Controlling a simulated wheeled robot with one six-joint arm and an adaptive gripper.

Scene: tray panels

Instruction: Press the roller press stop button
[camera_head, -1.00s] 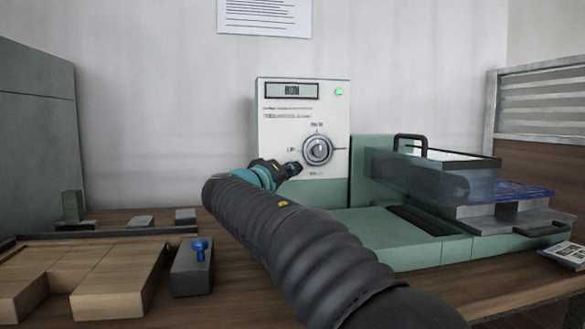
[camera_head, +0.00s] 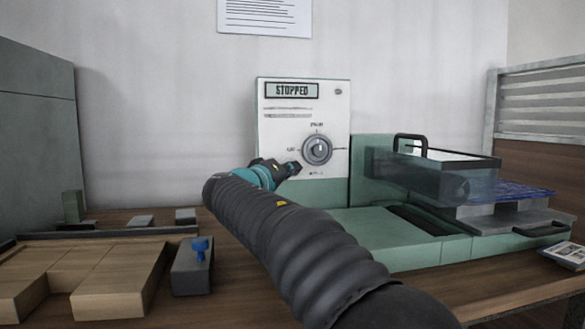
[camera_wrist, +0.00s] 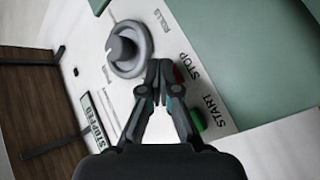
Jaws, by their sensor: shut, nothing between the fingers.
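The roller press control panel (camera_head: 275,140) stands upright at the back, with a display (camera_head: 291,90) reading STOPPED and an unlit lamp (camera_head: 338,92). The red stop button (camera_wrist: 179,74) shows in the wrist view beside the word STOP, partly hidden by my fingertips. The green start button (camera_wrist: 198,120) is next to it, by the word START. My gripper (camera_head: 294,168) is shut and empty at the panel's lower part; it also shows in the wrist view (camera_wrist: 163,70) with fingertips at the stop button. I cannot tell whether they touch it.
A round grey dial (camera_head: 317,149) is just above my gripper. The press bed (camera_head: 390,235) and a clear guard (camera_head: 430,170) are to the right.

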